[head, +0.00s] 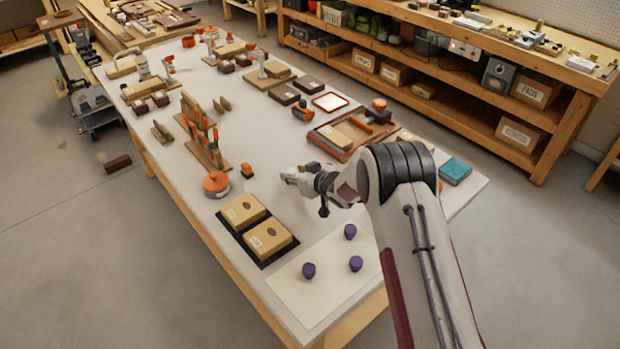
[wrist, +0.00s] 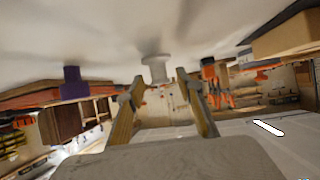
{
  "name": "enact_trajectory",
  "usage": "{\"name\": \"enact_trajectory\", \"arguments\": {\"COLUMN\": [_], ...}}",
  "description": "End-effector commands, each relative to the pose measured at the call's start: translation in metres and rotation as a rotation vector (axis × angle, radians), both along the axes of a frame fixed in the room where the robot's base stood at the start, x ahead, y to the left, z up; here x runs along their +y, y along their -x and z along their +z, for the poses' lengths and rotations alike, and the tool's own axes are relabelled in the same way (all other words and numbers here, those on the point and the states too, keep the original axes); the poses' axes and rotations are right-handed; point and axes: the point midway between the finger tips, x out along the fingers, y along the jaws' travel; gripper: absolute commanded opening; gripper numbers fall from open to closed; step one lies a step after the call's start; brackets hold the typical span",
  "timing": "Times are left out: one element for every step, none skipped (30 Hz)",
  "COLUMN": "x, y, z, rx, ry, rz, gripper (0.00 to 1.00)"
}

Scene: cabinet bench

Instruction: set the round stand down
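My gripper (head: 305,178) is low over the white table, to the right of the two tan boxes (head: 256,224). In the wrist view, its two fingers (wrist: 157,88) are spread apart. A small pale round stand (wrist: 155,70) shows just beyond and between the fingertips, with a visible gap on each side. It appears to rest on the white table surface, which fills the top of this tilted view. In the head view I cannot clearly separate the stand from the pale gripper end.
Several purple knobs (head: 350,231) stand on a cream sheet (head: 330,285) nearer the front. An orange round object (head: 216,184) and an upright wooden rack (head: 204,145) are to the left. A wooden tray (head: 340,150) lies behind. Bare table surrounds my gripper.

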Motion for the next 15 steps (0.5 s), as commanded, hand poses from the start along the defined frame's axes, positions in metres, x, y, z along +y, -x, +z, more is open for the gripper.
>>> {"name": "enact_trajectory", "arguments": {"x": [-0.003,-0.004,-0.006,-0.008,-0.01,-0.012,-0.014,-0.015,-0.017,-0.019,-0.02,-0.023,-0.024,-0.026,-0.028], "y": [0.003,0.005,0.007,0.009,0.011,0.014,0.016,0.018,0.02,0.022,0.024,0.027,0.029,0.031,0.034], "z": [0.003,0.004,0.006,0.008,0.009,0.011,0.012,0.014,0.016,0.017,0.018,0.02,0.022,0.024,0.025], "rx": [-0.001,-0.001,-0.002,-0.001,-0.001,-0.001,0.0,-0.001,-0.001,-0.001,-0.002,-0.001,-0.001,-0.001,-0.001], "ry": [-0.001,-0.001,-0.001,-0.002,-0.001,-0.001,0.0,0.0,0.0,0.0,-0.001,-0.001,-0.002,-0.001,-0.001], "rz": [-0.001,-0.001,-0.001,-0.001,-0.001,-0.001,-0.001,-0.001,-0.001,-0.001,-0.001,-0.001,-0.001,-0.001,-0.001], "gripper": [0.36,0.36,0.36,0.36,0.36,0.36,0.36,0.36,0.36,0.36,0.36,0.36,0.36,0.36,0.36]}}
